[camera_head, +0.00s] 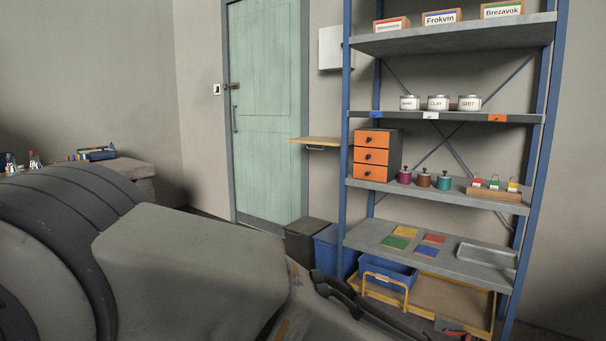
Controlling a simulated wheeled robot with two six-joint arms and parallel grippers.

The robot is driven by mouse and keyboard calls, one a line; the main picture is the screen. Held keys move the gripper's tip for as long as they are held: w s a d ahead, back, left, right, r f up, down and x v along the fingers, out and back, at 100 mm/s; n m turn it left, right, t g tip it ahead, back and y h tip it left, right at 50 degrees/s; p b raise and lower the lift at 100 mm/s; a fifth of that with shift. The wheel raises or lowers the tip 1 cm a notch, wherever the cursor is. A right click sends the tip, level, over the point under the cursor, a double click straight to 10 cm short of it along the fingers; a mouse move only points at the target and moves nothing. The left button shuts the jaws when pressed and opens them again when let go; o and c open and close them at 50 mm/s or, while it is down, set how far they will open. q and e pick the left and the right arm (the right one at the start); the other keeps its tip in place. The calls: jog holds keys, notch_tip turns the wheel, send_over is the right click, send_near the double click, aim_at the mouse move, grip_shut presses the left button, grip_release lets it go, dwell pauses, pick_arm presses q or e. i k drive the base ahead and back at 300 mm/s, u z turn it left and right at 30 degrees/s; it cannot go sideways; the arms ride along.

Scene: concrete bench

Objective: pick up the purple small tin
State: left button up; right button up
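The purple small tin (405,176) stands upright on a middle shelf of the blue-posted rack. It has a dark knob on its lid. A brown tin (424,179) and a teal tin (444,181) stand in a row to its right. An orange-fronted drawer unit (371,157) stands just to its left. I can make out neither of my grippers in this view, and nothing touches the purple tin.
The rack's upper shelf (455,34) holds labelled boxes, and white cans (438,103) stand below it. A wooden block with coloured pieces (495,190) is right of the tins. Lower down are coloured tiles (416,241), a grey tray (487,255) and blue bins. Large grey rounded bodies fill the lower left foreground.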

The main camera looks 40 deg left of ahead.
aim_at(403, 178)
jog(key=u, duration=0.65)
jog(key=i, duration=1)
